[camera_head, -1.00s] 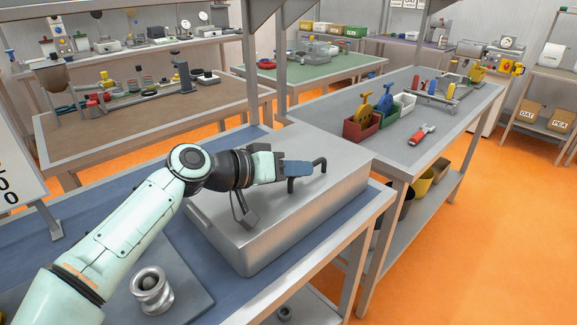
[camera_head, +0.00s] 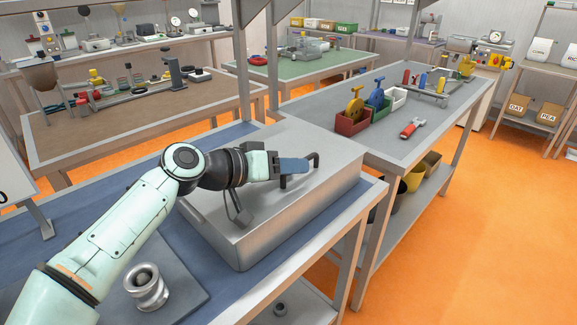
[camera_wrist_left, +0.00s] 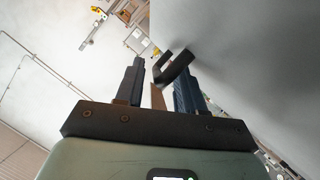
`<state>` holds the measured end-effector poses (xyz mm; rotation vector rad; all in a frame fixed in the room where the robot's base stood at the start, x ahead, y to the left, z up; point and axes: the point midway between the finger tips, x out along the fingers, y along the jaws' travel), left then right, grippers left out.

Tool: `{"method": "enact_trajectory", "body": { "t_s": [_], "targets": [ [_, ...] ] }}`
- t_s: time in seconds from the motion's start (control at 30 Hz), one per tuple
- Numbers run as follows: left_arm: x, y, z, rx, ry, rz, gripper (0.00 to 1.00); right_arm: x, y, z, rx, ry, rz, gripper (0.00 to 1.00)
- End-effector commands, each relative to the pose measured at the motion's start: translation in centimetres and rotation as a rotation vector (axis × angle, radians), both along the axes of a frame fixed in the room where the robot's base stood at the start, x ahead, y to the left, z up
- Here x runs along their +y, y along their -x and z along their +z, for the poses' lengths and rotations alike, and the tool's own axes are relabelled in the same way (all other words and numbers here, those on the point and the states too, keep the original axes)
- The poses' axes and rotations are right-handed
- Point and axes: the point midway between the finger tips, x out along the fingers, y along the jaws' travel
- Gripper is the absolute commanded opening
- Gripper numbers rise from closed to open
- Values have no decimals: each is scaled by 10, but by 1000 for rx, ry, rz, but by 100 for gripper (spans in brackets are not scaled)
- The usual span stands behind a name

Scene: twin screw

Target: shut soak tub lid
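The soak tub (camera_head: 290,218) is a grey metal box on the blue-topped bench. Its flat grey lid (camera_head: 308,143) lies across the top and looks down on it. A dark bent handle (camera_head: 314,160) stands on the lid and also shows in the left wrist view (camera_wrist_left: 173,67). My left gripper (camera_head: 292,165) is at the handle, low over the lid. In the left wrist view its two fingers (camera_wrist_left: 158,85) are apart, with the handle at their tips, close to the right finger. I cannot tell whether they touch it. My right gripper is not in view.
A metal cam fitting (camera_head: 146,286) stands on a grey plate at the front left. A second bench (camera_head: 385,142) at the right carries red, green and white bins and a red-handled tool (camera_head: 412,128). The orange floor at the right is clear.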

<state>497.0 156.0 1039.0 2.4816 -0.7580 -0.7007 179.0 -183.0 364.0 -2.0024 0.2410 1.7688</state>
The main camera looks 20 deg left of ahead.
Motion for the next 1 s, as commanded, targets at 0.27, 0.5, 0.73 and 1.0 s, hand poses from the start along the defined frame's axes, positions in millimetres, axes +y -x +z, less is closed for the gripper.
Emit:
{"method": "enact_trajectory", "body": {
  "t_s": [0.27,0.5,0.73,1.0],
  "targets": [
    [28,31,15,-2,-4,6,38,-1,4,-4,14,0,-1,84],
    [60,70,34,-2,-1,4,38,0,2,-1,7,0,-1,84],
    [78,92,43,0,-1,2,38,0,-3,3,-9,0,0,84],
    [81,96,44,-1,-1,0,38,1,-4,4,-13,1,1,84]
  ]
}}
